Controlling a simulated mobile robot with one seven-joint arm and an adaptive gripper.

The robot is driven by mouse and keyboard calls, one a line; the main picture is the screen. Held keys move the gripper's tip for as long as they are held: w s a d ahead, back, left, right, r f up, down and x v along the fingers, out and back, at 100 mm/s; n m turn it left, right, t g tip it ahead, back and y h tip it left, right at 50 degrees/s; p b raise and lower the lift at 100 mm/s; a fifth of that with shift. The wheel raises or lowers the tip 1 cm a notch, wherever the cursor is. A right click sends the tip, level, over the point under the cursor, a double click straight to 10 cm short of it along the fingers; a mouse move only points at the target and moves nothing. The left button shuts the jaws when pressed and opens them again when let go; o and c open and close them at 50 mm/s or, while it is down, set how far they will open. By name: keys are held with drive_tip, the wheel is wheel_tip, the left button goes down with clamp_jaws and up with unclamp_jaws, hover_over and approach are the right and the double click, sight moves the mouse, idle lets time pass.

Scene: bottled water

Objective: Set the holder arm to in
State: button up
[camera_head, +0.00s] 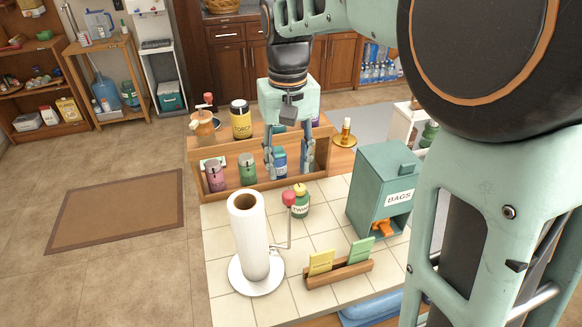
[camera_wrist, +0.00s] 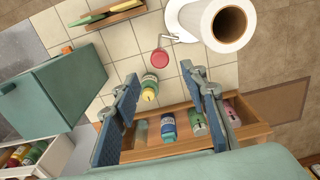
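The paper towel holder has a white round base (camera_head: 256,275) with an upright white roll (camera_head: 248,232) on it. Its thin metal holder arm (camera_head: 289,228) stands to the right of the roll, apart from it, with a pinkish-red knob (camera_head: 289,198) on top. In the wrist view the knob (camera_wrist: 159,55) shows beyond the fingertips, with the arm (camera_wrist: 176,38) leading towards the roll (camera_wrist: 228,22). My gripper (camera_head: 288,168) is open and empty, pointing down above the wooden shelf's front, behind the knob. In the wrist view its fingers (camera_wrist: 160,78) are spread wide.
A green jar (camera_head: 301,207) with a yellow lid stands close behind the knob. A green BAGS box (camera_head: 375,190) is to the right. A wooden card holder (camera_head: 338,273) lies in front. The wooden shelf (camera_head: 200,158) holds several bottles and jars under my gripper.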

sight(289, 194)
wheel_tip(289, 194, down, 8)
idle(0.5)
clamp_jaws()
